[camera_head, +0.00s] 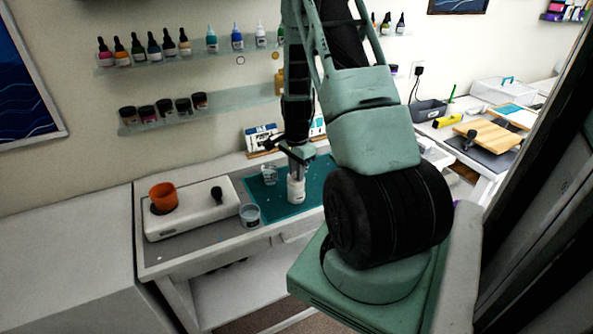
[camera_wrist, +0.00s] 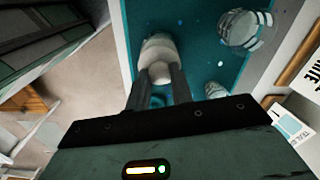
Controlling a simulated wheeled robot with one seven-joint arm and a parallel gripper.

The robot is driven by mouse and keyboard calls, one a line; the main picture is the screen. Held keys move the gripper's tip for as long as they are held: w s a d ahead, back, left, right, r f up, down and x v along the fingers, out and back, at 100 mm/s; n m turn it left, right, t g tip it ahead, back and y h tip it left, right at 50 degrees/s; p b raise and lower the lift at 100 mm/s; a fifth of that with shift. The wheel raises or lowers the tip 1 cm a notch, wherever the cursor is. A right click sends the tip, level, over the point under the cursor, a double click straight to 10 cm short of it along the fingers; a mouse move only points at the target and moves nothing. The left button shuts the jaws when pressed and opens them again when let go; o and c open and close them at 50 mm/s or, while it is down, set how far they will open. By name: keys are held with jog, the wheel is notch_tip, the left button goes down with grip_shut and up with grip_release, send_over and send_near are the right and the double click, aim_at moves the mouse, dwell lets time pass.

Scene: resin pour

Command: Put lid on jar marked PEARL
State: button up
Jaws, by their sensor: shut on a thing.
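My gripper (camera_head: 297,165) points down over the teal mat, at the top of a small white jar (camera_head: 296,190) that stands upright with a label too small to read. In the wrist view, the fingers of my gripper (camera_wrist: 160,80) close on a white piece that looks like the lid (camera_wrist: 158,72). The white jar also shows in the wrist view (camera_wrist: 157,45), just beyond the fingertips. The lid and jar look in line and very close; I cannot tell whether they touch.
Clear cups stand close by on the teal mat (camera_head: 312,200), one behind the jar (camera_head: 269,175). Another clear cup (camera_head: 250,215) is at the left. A white scale-like unit (camera_head: 190,222) bears an orange cup (camera_head: 163,196). Cards (camera_head: 261,138) stand at the back.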

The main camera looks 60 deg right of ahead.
jog(key=o, duration=1.5)
jog(key=shift+r+p, duration=2.65)
jog(key=shift+r, duration=0.9)
jog(key=shift+f, duration=0.1)
grip_shut()
jog(key=shift+f, duration=0.2)
